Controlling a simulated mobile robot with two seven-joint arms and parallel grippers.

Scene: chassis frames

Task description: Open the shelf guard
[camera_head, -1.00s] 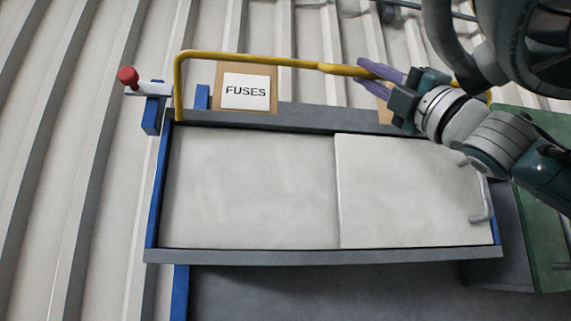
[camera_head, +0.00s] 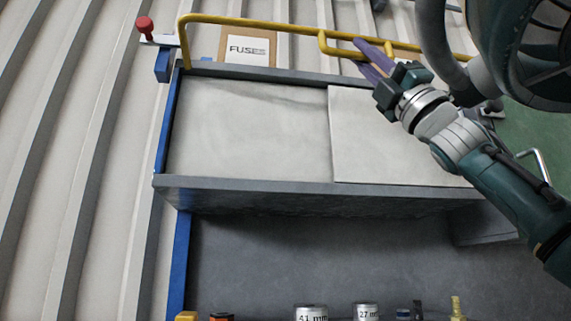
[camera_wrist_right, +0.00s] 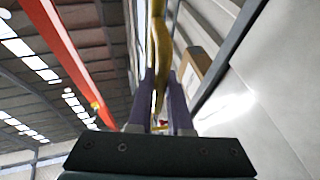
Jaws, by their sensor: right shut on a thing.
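The yellow shelf guard (camera_head: 260,24) is a bar along the top back of the grey shelf unit. A small handle loop (camera_head: 322,42) hangs on it near the middle. My right gripper (camera_head: 366,56) has its purple fingers closed around this handle. In the right wrist view the yellow bar (camera_wrist_right: 158,45) runs between the two fingers of the gripper (camera_wrist_right: 160,105). A red-knobbed latch (camera_head: 145,27) sits at the guard's left end, on a blue bracket. My left gripper is not in view.
A brown box labelled FUSES (camera_head: 247,46) stands behind the guard. Pale panels (camera_head: 250,130) cover the unit's top. Below, a lower shelf holds labelled cans (camera_head: 311,312) and small items. A metal handle (camera_head: 535,165) is at the right. Ribbed wall fills the left.

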